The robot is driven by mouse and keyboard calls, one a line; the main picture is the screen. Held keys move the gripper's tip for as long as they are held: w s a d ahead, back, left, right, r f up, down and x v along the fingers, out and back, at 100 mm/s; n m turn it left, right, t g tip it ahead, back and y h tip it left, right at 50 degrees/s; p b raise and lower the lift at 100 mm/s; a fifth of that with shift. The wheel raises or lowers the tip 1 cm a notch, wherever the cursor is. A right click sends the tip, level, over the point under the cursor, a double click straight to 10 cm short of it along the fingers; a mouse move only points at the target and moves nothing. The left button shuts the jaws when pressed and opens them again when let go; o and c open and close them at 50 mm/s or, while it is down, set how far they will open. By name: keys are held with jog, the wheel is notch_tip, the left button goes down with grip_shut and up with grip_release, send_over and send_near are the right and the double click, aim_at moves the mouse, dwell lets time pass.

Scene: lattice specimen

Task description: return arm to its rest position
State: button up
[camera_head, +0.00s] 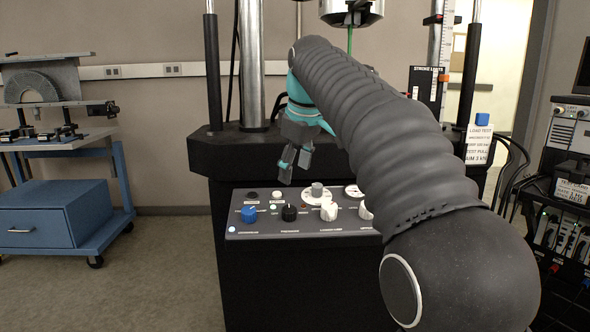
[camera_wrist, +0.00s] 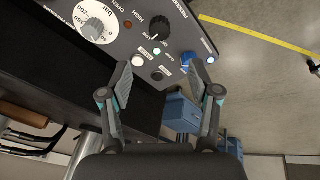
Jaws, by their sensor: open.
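My gripper (camera_head: 296,163) is above the back left part of the control panel (camera_head: 300,231), at the end of my dark ribbed arm. In the wrist view my gripper (camera_wrist: 163,85) shows two fingers spread apart with nothing between them. The panel (camera_wrist: 128,28) fills the upper left of that view, beyond the fingertips. It carries a blue knob (camera_head: 249,214), a black knob (camera_head: 289,212) and a pale knob (camera_head: 329,211). My arm hides the panel's right end and part of the machine behind.
The dark testing machine (camera_head: 250,150) stands behind the panel, with a black column (camera_head: 212,75) and a thick metal column (camera_head: 251,60). A blue cart (camera_head: 62,215) stands at left, an equipment rack (camera_head: 570,180) at right. Floor (camera_head: 165,270) between cart and machine is clear.

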dwell(0.3)
notch_tip(320, 180, down, 10)
jog(key=s+d+m, duration=0.1)
jog(key=s+m, duration=0.1)
jog(key=m, duration=0.3)
jog(key=s+d+f+m, duration=0.1)
jog(key=s+d+f, duration=0.2)
jog(key=s, duration=0.7)
jog(key=s+d+f+m+t, duration=0.1)
jog(key=s+d+f+m, duration=0.1)
jog(key=s+f, duration=0.4)
jog(key=s+d+f+m+h, duration=0.1)
jog(key=s+d+f, duration=0.4)
jog(key=s, duration=0.8)
jog(key=shift+s+f+m+t, duration=0.15)
jog(key=shift+s+m+t, duration=0.15)
jog(key=shift+m, duration=0.4)
